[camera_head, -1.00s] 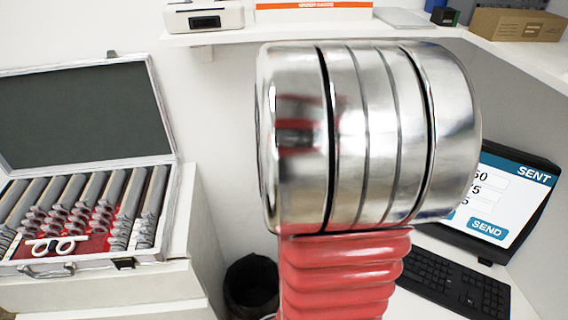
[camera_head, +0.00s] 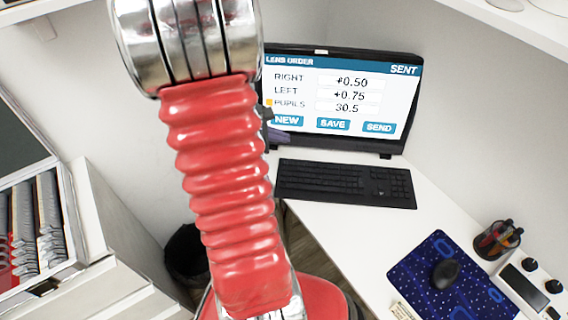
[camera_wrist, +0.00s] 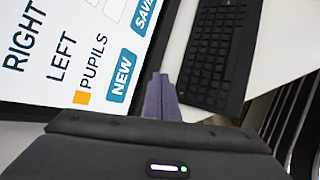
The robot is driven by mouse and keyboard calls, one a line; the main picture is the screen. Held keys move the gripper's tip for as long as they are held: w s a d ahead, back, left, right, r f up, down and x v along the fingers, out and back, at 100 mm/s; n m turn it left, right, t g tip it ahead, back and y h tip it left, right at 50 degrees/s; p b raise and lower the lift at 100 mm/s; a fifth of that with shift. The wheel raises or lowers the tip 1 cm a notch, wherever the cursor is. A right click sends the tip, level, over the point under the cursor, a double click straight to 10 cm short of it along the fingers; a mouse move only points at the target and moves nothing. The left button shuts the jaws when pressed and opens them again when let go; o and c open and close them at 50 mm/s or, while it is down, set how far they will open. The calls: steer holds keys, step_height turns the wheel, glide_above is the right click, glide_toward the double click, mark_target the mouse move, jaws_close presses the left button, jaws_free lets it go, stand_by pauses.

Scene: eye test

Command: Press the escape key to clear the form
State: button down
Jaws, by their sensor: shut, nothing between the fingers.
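The black keyboard (camera_head: 345,184) lies on the white desk in front of the monitor (camera_head: 412,100). In the wrist view the keyboard (camera_wrist: 222,50) is at upper right, its left end nearest my gripper. The escape key is too small to make out. The monitor's screen (camera_wrist: 110,32) shows a lens order form marked SENT, with +0.50, +0.75 and 30.5 filled in. My gripper (camera_wrist: 160,85) is shut and empty, its purple fingers between the screen and the keyboard's left end. In the head view my gripper (camera_head: 279,137) is partly hidden behind my red arm, by the screen's lower left corner.
A blue patterned mat (camera_head: 415,272) with a black mouse (camera_head: 445,274) lies on the desk at right. A pen cup (camera_head: 497,240) and a control box (camera_head: 530,287) stand beyond it. A dark bin (camera_head: 186,255) stands left of the desk. A lens case (camera_head: 70,262) is at far left.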

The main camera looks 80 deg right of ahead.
steer(key=shift+f, duration=4.1)
steer(key=shift+f, duration=0.1)
steer(key=shift+f, duration=0.25)
steer(key=shift+f, duration=0.45)
steer(key=shift+r, duration=0.9)
step_height(320, 180, up, 5)
stand_by(0.7)
